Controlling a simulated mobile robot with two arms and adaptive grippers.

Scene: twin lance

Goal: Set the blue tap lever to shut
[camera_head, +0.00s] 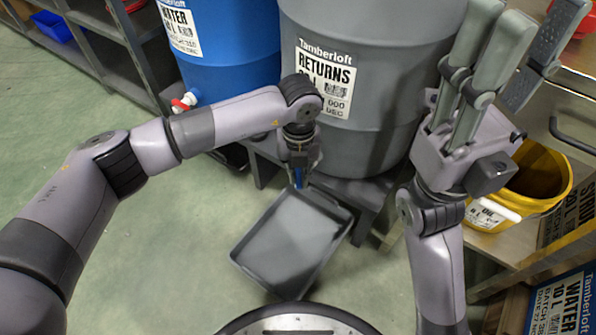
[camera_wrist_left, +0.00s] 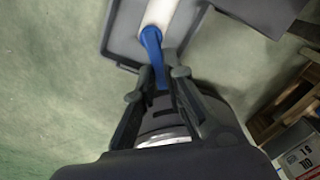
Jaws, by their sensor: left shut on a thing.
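The blue tap lever (camera_head: 298,178) shows in the head view as a small blue strip just below my left gripper (camera_head: 299,160), in front of the grey RETURNS barrel (camera_head: 325,75). In the left wrist view the blue lever (camera_wrist_left: 152,45) runs from the white tap (camera_wrist_left: 160,12) down between the fingers of my left gripper (camera_wrist_left: 157,88). The gripper is shut on the lever. The arm and gripper hide most of the tap in the head view. My right gripper (camera_head: 500,70) is raised at the right, fingers apart and empty, away from the lever.
A grey tray (camera_head: 285,245) lies below the tap. The blue WATER barrel (camera_head: 235,35) at the left has a red-handled tap (camera_head: 184,103). A yellow bucket (camera_head: 530,180) stands on shelving at the right. Green floor is clear at the left.

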